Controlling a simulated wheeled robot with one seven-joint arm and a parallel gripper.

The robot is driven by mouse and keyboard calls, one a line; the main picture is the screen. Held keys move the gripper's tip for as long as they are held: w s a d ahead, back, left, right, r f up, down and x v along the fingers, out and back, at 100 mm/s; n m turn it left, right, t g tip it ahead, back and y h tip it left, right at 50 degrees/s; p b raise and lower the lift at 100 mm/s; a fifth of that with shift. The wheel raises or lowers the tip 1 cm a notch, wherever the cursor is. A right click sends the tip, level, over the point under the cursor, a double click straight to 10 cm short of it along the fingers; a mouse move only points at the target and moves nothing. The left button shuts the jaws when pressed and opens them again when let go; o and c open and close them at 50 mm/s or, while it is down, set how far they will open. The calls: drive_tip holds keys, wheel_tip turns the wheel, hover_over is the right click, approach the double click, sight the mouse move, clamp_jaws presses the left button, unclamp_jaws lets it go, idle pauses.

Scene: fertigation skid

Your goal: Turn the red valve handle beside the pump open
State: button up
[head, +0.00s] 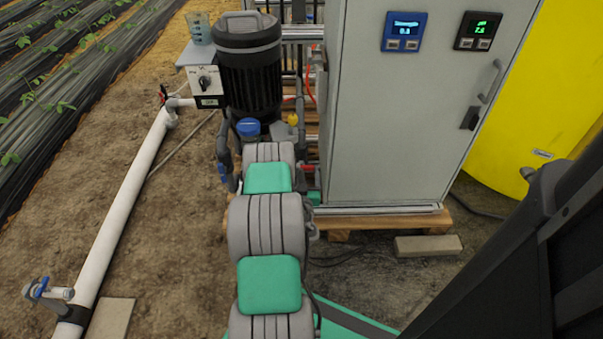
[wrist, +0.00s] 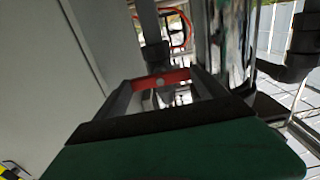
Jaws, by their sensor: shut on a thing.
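The red valve handle (wrist: 162,79) shows in the wrist view as a short red bar crossing between the fingertips of my gripper (wrist: 163,90). My gripper is shut on it. The black pump motor (head: 250,75) stands upright just beyond my arm in the head view. In the wrist view a dark, shiny upright body stands right of the fingers. How far the handle is turned cannot be told.
The grey cabinet (head: 385,130) with two displays stands close on the right. A yellow tank (head: 530,90) is behind it. A white pipe (head: 125,215) runs along the left, with another small red handle (head: 163,94) near its far end. An orange hose (wrist: 187,32) hangs beyond the fingers.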

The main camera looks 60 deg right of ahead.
drive_tip(key=shift+c, duration=0.6)
drive_tip(key=shift+n, duration=0.3)
drive_tip(key=n+p, duration=0.1)
drive_tip(key=n, duration=1.6)
drive_tip(key=shift+n, duration=0.3)
